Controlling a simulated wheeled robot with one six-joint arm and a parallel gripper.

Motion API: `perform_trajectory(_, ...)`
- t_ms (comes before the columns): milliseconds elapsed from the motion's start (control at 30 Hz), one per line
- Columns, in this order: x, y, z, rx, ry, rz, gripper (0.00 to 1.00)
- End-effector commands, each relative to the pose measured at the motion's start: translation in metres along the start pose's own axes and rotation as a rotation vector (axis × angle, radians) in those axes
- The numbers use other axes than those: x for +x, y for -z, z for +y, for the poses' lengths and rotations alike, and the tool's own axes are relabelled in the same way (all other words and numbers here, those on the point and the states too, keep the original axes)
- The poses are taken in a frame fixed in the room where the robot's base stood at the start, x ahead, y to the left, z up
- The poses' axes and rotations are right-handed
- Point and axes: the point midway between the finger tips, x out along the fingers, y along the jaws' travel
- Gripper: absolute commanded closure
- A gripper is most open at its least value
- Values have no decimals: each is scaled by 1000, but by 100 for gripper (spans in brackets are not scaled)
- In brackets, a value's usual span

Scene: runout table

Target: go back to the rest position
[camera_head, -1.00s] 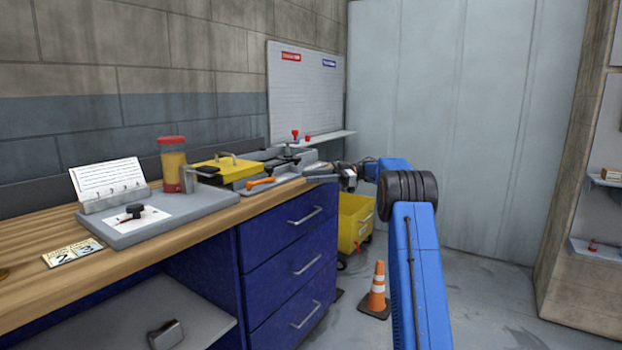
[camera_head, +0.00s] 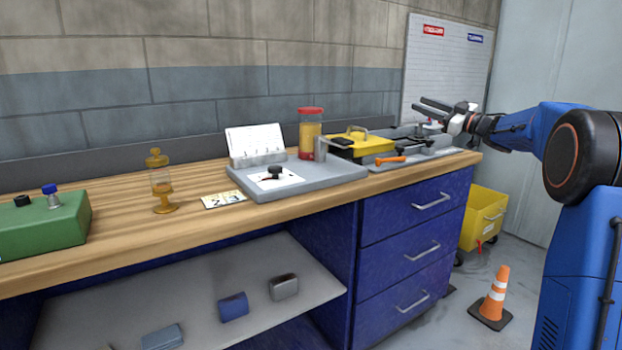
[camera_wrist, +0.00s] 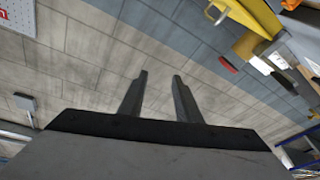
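My gripper (camera_head: 419,103) is in the air above the right end of the bench, in front of the whiteboard. Its two fingers stand apart. In the wrist view the fingers (camera_wrist: 160,76) are open with nothing between them, and the block wall lies beyond. My blue arm comes in from the right of the head view, with the forearm about level.
The wooden bench (camera_head: 120,233) holds a green box (camera_head: 45,228), an amber glass vessel (camera_head: 160,185), a grey plate (camera_head: 330,181), a red-lidded jar (camera_head: 310,135) and a yellow case (camera_head: 362,146). A yellow bin (camera_head: 482,222) and an orange cone (camera_head: 495,295) stand on the floor at right.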

Motion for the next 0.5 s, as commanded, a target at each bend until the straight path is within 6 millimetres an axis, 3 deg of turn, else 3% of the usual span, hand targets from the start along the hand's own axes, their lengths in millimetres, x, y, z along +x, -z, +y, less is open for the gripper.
perform_trajectory(33,0,14,-3,-7,-51,-11,69)
perform_trajectory(200,-10,41,-5,-19,-238,-75,69)
perform_trajectory(500,-62,61,-34,19,-518,-253,69)
